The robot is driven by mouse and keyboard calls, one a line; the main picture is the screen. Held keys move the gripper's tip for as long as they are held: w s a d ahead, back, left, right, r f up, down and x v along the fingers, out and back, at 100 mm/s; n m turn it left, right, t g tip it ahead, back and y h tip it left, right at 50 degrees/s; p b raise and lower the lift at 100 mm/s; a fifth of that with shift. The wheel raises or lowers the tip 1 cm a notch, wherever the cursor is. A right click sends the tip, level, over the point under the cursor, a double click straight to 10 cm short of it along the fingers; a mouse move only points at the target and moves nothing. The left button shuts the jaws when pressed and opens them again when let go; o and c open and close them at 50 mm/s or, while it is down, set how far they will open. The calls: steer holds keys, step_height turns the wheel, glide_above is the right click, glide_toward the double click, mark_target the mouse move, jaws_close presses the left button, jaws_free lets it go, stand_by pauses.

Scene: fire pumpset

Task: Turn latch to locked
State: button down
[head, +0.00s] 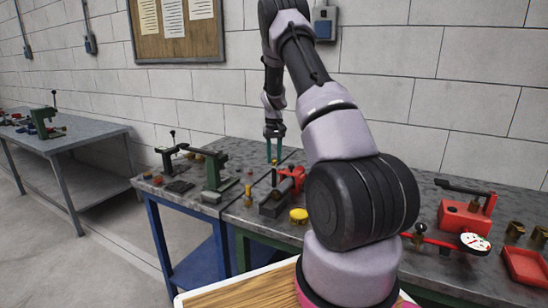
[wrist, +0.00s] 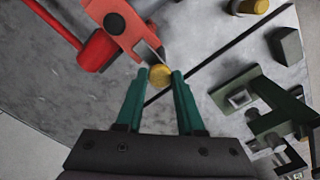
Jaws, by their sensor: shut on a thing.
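My gripper (head: 274,158) points down over the back of the workbench in the head view. In the wrist view its two green fingers (wrist: 161,76) are closed on a small round yellow knob (wrist: 160,77), one finger on each side. A red part with a black disc (wrist: 126,28) and a pale metal edge lies right beside the knob. I cannot tell whether the knob is fixed to this part. No locked or unlocked marking is readable. In the head view the knob is too small to make out.
A green tool (wrist: 265,105) stands right of the fingers in the wrist view. In the head view, a green press (head: 214,172), a red vise (head: 290,182) and a yellow disc (head: 299,215) crowd the bench. A red-handled gauge (head: 474,242) is at right. A wall stands behind.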

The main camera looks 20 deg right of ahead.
steer(key=c, duration=0.5)
jaws_free()
step_height(320, 180, up, 11)
steer(key=shift+f, duration=0.1)
stand_by(0.4)
